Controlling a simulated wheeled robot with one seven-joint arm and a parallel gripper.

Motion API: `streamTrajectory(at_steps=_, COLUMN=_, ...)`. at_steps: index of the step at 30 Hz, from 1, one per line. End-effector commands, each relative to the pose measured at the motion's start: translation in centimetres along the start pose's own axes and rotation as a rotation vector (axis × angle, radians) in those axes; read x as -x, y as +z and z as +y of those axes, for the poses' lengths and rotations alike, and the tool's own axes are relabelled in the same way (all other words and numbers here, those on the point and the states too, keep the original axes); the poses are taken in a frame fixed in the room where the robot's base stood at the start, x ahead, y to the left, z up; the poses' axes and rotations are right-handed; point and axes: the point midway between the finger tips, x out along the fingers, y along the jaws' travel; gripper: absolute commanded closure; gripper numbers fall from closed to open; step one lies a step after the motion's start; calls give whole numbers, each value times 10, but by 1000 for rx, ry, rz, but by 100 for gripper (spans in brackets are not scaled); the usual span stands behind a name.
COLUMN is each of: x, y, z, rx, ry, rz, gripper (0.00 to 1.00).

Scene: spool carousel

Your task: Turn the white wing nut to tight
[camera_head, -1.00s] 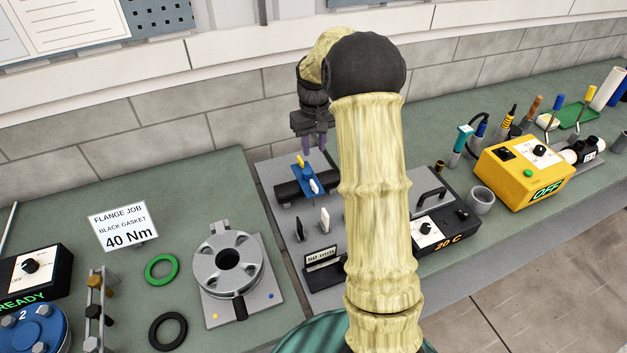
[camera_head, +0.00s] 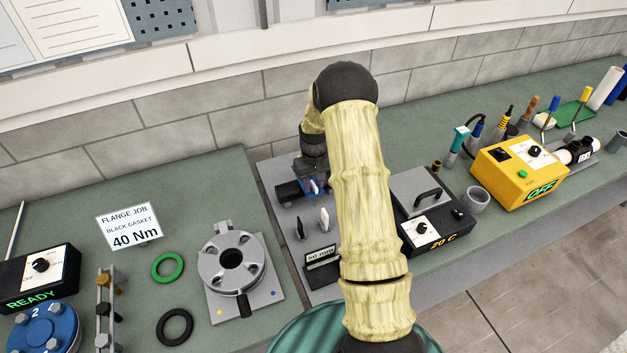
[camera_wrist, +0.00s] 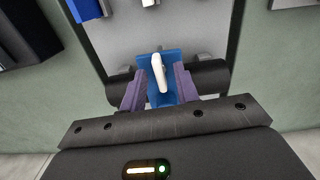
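The white wing nut (camera_wrist: 158,72) stands on a blue block (camera_wrist: 172,62) that sits across a dark cylinder (camera_wrist: 211,80). In the head view the white wing nut (camera_head: 315,187) shows just below my wrist, with part of the blue block (camera_head: 303,196) beside it. My gripper (camera_wrist: 160,88) is open, with one purple finger on each side of the wing nut. Gaps show between the fingers and the nut, so they do not appear to touch it. In the head view my wrist hides the fingers and the far part of the block.
A white upright piece (camera_head: 324,219) and a dark one (camera_head: 300,228) stand on the grey plate near the "50 mm" sign (camera_head: 322,257). A black box reading 20 C (camera_head: 437,232) is right of my arm. The flange fixture (camera_head: 232,262) lies left.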

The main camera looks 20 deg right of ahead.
Motion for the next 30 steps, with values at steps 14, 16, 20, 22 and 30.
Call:
streamTrajectory(at_steps=14, x=0, y=0, z=0, rx=0, ry=0, rz=0, gripper=100)
streamTrajectory(at_steps=16, x=0, y=0, z=0, rx=0, ry=0, rz=0, gripper=100)
streamTrajectory(at_steps=20, x=0, y=0, z=0, rx=-9, ry=0, rz=0, gripper=100)
streamTrajectory(at_steps=22, x=0, y=0, z=0, rx=-20, ry=0, rz=1, gripper=100)
streamTrajectory(at_steps=30, x=-2, y=0, z=-1, rx=-123, ry=0, rz=1, gripper=100)
